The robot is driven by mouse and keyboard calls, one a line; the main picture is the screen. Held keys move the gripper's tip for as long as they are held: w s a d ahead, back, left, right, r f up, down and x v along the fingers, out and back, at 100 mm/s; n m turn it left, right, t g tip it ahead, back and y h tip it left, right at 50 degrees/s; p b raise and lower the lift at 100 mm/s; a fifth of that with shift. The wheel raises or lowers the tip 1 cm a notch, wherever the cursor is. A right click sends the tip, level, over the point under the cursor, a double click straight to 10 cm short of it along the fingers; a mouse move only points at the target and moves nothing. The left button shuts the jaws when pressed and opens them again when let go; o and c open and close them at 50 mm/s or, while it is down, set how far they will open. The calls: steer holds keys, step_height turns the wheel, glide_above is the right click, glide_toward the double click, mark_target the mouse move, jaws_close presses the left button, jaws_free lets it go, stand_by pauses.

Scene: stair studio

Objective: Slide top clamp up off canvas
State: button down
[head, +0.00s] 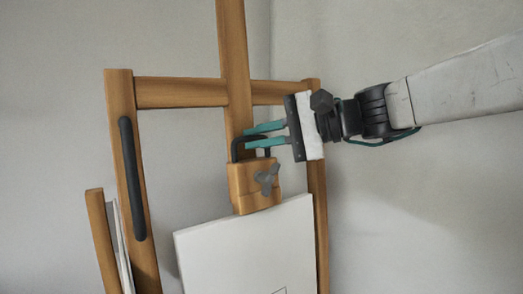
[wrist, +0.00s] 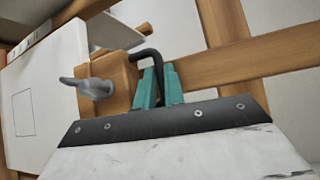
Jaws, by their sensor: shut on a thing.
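The top clamp (head: 245,178) is a wooden block with a grey wing knob (head: 267,179) and a black handle loop (head: 236,148) on top. It sits on the easel's central mast (head: 233,60), at the top edge of the white canvas (head: 245,245). My gripper (head: 250,136) comes from the right, its teal fingers shut on the black handle. In the wrist view the teal fingers (wrist: 158,86) close around the handle (wrist: 148,54), beside the clamp block (wrist: 120,80) and its knob (wrist: 87,88). The canvas (wrist: 48,95) shows at left there. The exact finger contact is partly hidden.
The easel's wooden crossbar (head: 180,92) runs behind the mast, above the clamp. The left upright (head: 122,100) carries a dark bar (head: 132,180). Another wooden post (head: 102,240) with a white panel stands at lower left. The mast above the clamp is clear up to the picture's edge.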

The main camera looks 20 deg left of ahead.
steer(key=r, duration=0.5)
steer(key=a+r, duration=0.1)
steer(key=r, duration=0.2)
steer(key=shift+w+r, duration=0.35)
steer(key=shift+w, duration=0.05)
steer(key=c, duration=1.5)
jaws_free()
steer(key=shift+d, duration=0.1)
steer(key=v, duration=0.7)
steer(key=shift+d, duration=0.4)
